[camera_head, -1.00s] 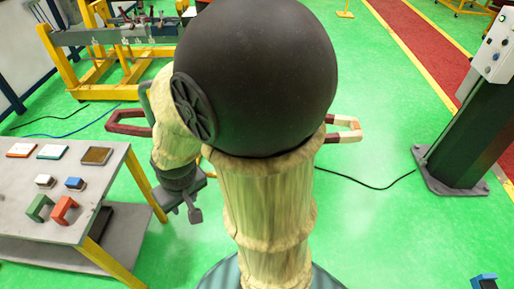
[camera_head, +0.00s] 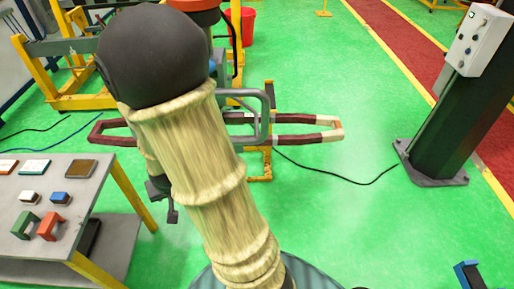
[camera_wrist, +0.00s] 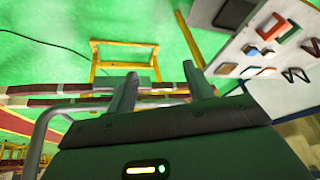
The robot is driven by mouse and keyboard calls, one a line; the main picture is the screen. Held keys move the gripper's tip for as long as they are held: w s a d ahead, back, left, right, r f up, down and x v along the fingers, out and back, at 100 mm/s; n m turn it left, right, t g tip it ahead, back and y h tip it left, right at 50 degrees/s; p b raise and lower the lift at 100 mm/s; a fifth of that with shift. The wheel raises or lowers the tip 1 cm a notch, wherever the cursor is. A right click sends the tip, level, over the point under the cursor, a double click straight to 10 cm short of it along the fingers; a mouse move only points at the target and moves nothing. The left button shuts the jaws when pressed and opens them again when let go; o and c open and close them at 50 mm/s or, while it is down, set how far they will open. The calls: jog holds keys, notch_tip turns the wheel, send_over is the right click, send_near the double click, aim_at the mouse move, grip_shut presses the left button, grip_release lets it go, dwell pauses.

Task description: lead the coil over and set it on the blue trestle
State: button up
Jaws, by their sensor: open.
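A grey tubular handle (camera_head: 268,112) stands by the coil. In the wrist view my gripper (camera_wrist: 161,86) is open, and the coil (camera_wrist: 65,88) runs across beyond its fingers; I cannot tell whether they touch. The handle's grey tube (camera_wrist: 38,135) shows there at left. The blue trestle (camera_head: 468,275) seems to be the blue-topped piece cut off at lower right. In the head view my gripper is mostly hidden.
A grey table (camera_head: 100,215) with small blocks and green and red arches stands at left. A yellow stand (camera_head: 259,163) is behind the coil. A dark pillar (camera_head: 445,125) with a control box stands at right, its cable on the floor. Green floor is open at centre right.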

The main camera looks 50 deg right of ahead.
jog(key=d+f+m+t+h+p, duration=0.3)
jog(key=d+m+h, duration=0.5)
jog(key=d, duration=1)
jog(key=s+d+r+t+h+p, duration=0.1)
jog(key=s+d+r+h+p, duration=0.2)
jog(key=s+d+h, duration=0.3)
jog(key=s+d+p, duration=0.1)
jog(key=s+d, duration=0.1)
jog(key=s, duration=0.1)
jog(key=shift+d+r+h+p, duration=0.15)
jog(key=shift+r+h+p, duration=0.2)
jog(key=shift+h, duration=0.05)
jog(key=shift+w+d, duration=0.1)
jog(key=shift+d, duration=0.05)
